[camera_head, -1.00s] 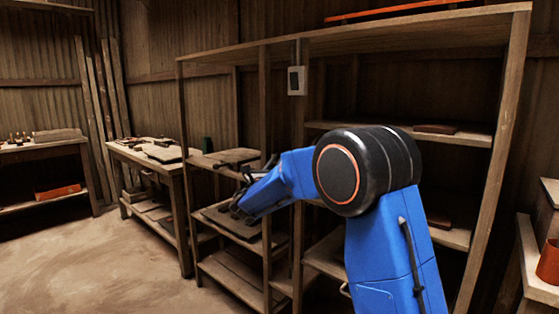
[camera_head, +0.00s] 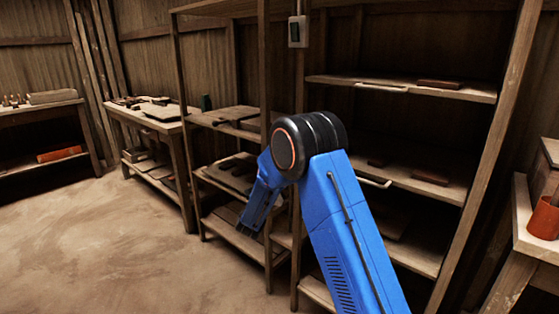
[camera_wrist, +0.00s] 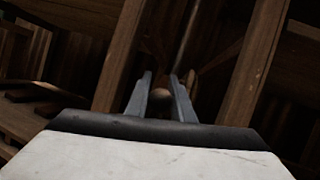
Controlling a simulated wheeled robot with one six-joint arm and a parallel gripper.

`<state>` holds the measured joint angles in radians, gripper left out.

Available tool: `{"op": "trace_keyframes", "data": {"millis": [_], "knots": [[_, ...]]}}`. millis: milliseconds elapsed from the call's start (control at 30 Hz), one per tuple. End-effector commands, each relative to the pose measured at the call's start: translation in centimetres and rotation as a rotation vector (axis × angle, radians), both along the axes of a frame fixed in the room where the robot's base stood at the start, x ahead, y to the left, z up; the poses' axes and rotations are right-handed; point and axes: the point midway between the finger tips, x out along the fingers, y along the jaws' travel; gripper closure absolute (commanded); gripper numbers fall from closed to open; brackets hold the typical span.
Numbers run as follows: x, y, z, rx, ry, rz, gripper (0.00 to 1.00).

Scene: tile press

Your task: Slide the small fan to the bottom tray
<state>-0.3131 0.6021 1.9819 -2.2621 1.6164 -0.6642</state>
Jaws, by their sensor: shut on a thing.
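My gripper (camera_head: 243,233) hangs low at the left rack, in front of its bottom shelf (camera_head: 225,222), pointing downward. In the wrist view my gripper (camera_wrist: 162,84) has its two grey fingers close together. They are shut on a small brown rounded thing (camera_wrist: 162,97), mostly hidden between them. I cannot tell whether this is the small fan; no fan shape is clear in either view. I cannot tell which surface is the bottom tray. The right rack has a low board (camera_head: 318,290) at its foot, partly hidden by my arm.
Wooden posts stand close on both sides of my gripper in the wrist view. A dark slab (camera_head: 235,172) lies on the left rack's middle shelf. Dark bricks (camera_head: 431,177) lie on the right rack. An orange pot (camera_head: 545,219) stands at right. The floor at left is clear.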

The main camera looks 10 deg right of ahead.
Motion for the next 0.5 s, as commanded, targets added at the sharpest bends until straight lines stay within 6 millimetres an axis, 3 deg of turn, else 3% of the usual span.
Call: {"op": "trace_keyframes", "data": {"millis": [200, 500], "knots": [[0.0, 0.0, -2.0, -0.001, 0.002, 0.0, 1.0], [-0.1, 0.0, -2.5, -0.001, 0.005, 0.0, 1.0]]}}
